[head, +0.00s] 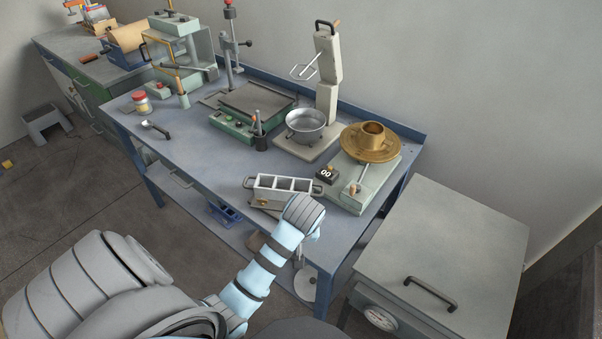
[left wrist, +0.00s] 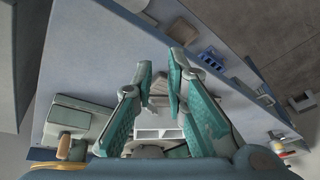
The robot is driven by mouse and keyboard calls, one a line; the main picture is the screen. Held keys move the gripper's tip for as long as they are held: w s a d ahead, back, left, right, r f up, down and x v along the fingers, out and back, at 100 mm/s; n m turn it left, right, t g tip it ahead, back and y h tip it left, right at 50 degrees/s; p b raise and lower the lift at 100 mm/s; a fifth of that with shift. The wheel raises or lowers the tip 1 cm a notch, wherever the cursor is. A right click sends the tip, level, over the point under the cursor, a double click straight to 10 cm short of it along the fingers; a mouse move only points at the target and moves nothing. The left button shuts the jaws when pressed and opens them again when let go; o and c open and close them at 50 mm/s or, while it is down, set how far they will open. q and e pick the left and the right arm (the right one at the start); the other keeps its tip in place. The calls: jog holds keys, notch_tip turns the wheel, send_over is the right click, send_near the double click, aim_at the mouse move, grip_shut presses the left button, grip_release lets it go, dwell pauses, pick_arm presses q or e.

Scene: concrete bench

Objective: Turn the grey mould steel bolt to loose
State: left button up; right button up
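The grey mould (head: 283,183), a long block with open square compartments, lies near the front edge of the blue bench. In the left wrist view the mould (left wrist: 158,133) shows low in the picture, behind and between the fingers. My left gripper (left wrist: 159,64) is open, its two teal-padded fingers apart with no object seen held between them. I cannot make out the steel bolt clearly in either view. My right gripper is not in view.
A black timer (head: 326,175) and a pale green device with a brass disc (head: 370,150) stand close behind and right. A mixer with a steel bowl (head: 305,124) is behind the mould. A grey cabinet (head: 445,235) stands right. The bench's left front is mostly clear.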

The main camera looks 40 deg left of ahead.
pick_arm(q)
jog(key=w+a+r+n+g+y, duration=0.1)
jog(key=w+a+r+n, duration=0.1)
jog(key=w+r+n, duration=0.65)
jog(key=shift+m, duration=0.65)
jog(key=b+x, duration=0.2)
jog(key=x, duration=0.2)
jog(key=w+b+x, duration=0.1)
jog(key=b+x, duration=0.1)
jog(key=x, duration=0.3)
jog(key=b+x, duration=0.3)
jog(key=x, duration=0.1)
jog(key=shift+w+a, duration=0.4)
jog(key=shift+a, duration=0.1)
jog(key=shift+c, duration=0.4)
grip_shut()
